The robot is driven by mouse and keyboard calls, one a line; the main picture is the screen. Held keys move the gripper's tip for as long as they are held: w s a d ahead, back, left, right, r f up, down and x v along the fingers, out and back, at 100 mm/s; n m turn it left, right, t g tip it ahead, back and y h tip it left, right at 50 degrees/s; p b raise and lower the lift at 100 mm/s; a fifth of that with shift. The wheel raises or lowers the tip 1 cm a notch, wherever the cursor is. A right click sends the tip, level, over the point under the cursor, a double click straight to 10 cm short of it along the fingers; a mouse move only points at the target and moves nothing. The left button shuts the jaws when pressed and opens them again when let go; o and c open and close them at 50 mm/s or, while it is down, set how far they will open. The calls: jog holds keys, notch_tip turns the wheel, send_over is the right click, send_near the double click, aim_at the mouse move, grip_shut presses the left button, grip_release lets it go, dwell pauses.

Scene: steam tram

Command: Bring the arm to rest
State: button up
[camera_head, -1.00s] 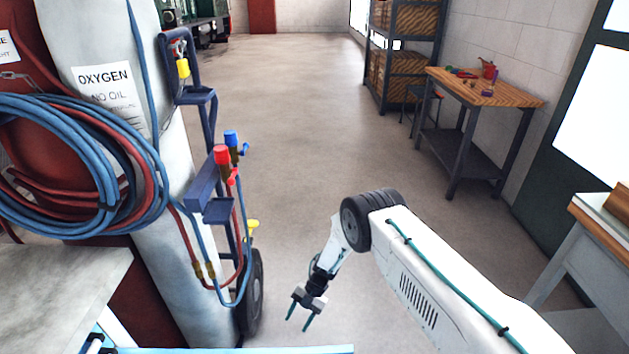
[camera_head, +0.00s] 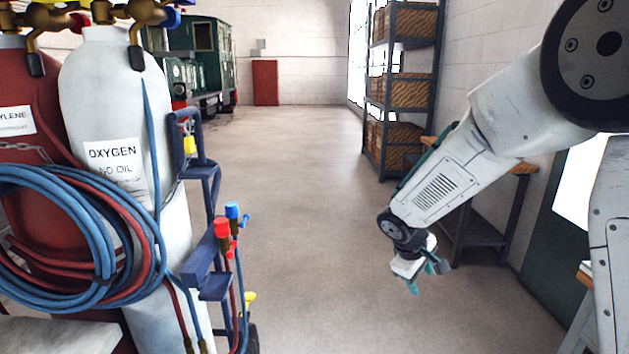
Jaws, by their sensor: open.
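My white arm comes in from the right edge and reaches down and left over the floor. My gripper (camera_head: 427,280) hangs at its end, right of the picture's middle, with its teal fingers pointing down and to the right. It is open and empty, in front of the workbench (camera_head: 470,238). It appears to touch nothing. My arm hides most of the workbench and whatever lies on its top.
A gas bottle cart (camera_head: 205,280) with a white oxygen cylinder (camera_head: 115,120), a red cylinder (camera_head: 30,150) and coiled hoses (camera_head: 70,240) stands at the left. A shelf rack (camera_head: 407,80) with baskets stands at the back right. A green steam tram (camera_head: 205,60) is far back. The middle floor (camera_head: 300,190) is clear.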

jog(key=s+r+m+y, duration=0.1)
jog(key=s+r, duration=0.4)
jog(key=s, duration=0.6)
jog(key=s+d+r+m+y, duration=0.1)
jog(key=s+r+m, duration=0.3)
jog(key=s, duration=0.8)
jog(key=s+r+m+g+y, duration=0.1)
jog(key=s+r+m+y, duration=0.1)
jog(key=s+r, duration=0.4)
jog(key=s+m, duration=0.1)
jog(key=s, duration=0.4)
jog(key=shift+s+d+r+y, duration=0.25)
jog(key=shift+s+r+y, duration=0.05)
jog(key=shift+r, duration=0.05)
jog(key=shift+c, duration=0.3)
